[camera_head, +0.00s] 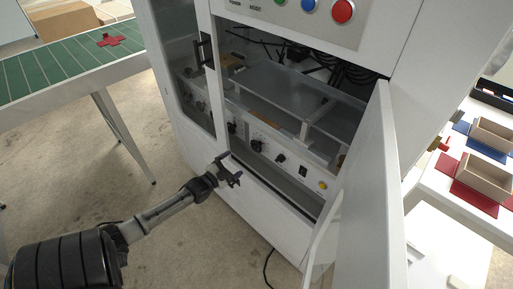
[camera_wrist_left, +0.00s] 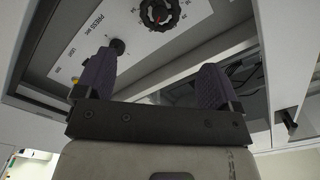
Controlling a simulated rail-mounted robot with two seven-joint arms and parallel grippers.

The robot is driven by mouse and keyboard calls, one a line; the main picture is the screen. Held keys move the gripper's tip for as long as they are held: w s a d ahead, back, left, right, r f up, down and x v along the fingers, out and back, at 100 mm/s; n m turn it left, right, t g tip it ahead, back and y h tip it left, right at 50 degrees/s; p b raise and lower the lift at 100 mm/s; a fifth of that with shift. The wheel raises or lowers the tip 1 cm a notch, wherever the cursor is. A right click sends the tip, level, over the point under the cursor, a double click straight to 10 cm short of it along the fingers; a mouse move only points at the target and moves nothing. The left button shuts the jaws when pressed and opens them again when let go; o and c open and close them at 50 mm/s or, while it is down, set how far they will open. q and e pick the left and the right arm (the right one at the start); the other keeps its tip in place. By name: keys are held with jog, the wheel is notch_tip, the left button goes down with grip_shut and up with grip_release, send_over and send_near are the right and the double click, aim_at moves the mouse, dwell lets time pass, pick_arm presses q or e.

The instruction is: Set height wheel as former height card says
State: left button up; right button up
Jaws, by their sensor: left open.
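The machine's control panel (camera_head: 268,147) shows inside the open front of the white cabinet, with a row of black knobs. In the left wrist view, a black scalloped wheel (camera_wrist_left: 160,13) with a scale of numbers around it sits at the top edge, partly cut off. The writing beside it is hard to read, so I cannot tell for sure that it is the height wheel. My left gripper (camera_head: 230,171) is open and empty in front of the cabinet, below the panel. In its wrist view its fingers (camera_wrist_left: 157,70) are apart, short of the wheel. I cannot make out a height card.
A smaller black knob (camera_wrist_left: 117,46) shows close beside one finger in the wrist view. The cabinet door (camera_head: 362,190) stands open on the right. A green conveyor (camera_head: 65,60) with a red cross-shaped piece (camera_head: 110,40) is at left; box trays (camera_head: 487,178) lie at right.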

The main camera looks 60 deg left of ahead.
aim_at(255, 147)
pick_arm(q)
jog(key=b+x, duration=0.5)
jog(key=x, duration=0.8)
jog(key=shift+w, duration=0.2)
jog(key=c, duration=0.9)
